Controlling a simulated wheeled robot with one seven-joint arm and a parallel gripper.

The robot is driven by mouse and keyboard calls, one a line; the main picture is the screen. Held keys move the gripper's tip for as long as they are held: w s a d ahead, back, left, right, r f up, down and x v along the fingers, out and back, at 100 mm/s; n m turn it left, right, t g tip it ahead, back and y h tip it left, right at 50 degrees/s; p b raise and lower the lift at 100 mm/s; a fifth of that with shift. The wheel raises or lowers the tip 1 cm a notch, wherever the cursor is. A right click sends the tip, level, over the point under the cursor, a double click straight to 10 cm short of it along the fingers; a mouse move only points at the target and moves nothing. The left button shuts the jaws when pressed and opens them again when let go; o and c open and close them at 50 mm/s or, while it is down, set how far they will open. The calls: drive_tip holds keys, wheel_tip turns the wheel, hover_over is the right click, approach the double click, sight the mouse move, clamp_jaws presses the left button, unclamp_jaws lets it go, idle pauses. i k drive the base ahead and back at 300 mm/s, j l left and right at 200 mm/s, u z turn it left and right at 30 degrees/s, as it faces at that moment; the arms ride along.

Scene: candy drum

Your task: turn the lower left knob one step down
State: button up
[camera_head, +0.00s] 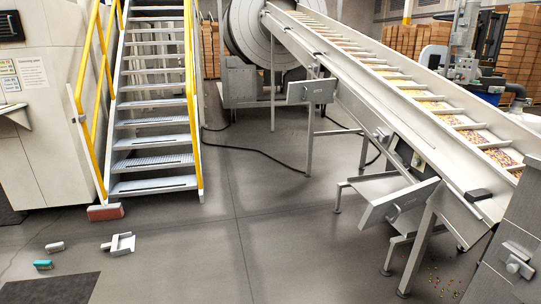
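I cannot make out the lower left knob in the head view. A pale cabinet (45,150) stands at the left, with a black panel (11,26) at its top left and small labels (7,78) below it. No knob shows clearly on it. A grey box at the right edge carries a metal latch or handle (518,260); I cannot tell whether it is a knob. My gripper is not in view.
Metal stairs (154,122) with yellow rails stand beside the cabinet. A sloping conveyor (400,120) with candy crosses the right side from a large drum (250,35). A white dustpan-like item (119,244), small blocks and a dark mat (52,289) lie on the floor. Middle floor is clear.

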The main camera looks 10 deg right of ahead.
sight(417, 162)
drive_tip(key=i+j+z, duration=0.15)
drive_tip(key=i+z, duration=0.3)
drive_tip(key=i, duration=0.2)
drive_tip(key=i+j+z, duration=0.45)
drive_tip(key=i, duration=0.15)
drive_tip(key=i+j+z, duration=0.45)
drive_tip(key=i+j, duration=0.05)
drive_tip(key=i, duration=0.05)
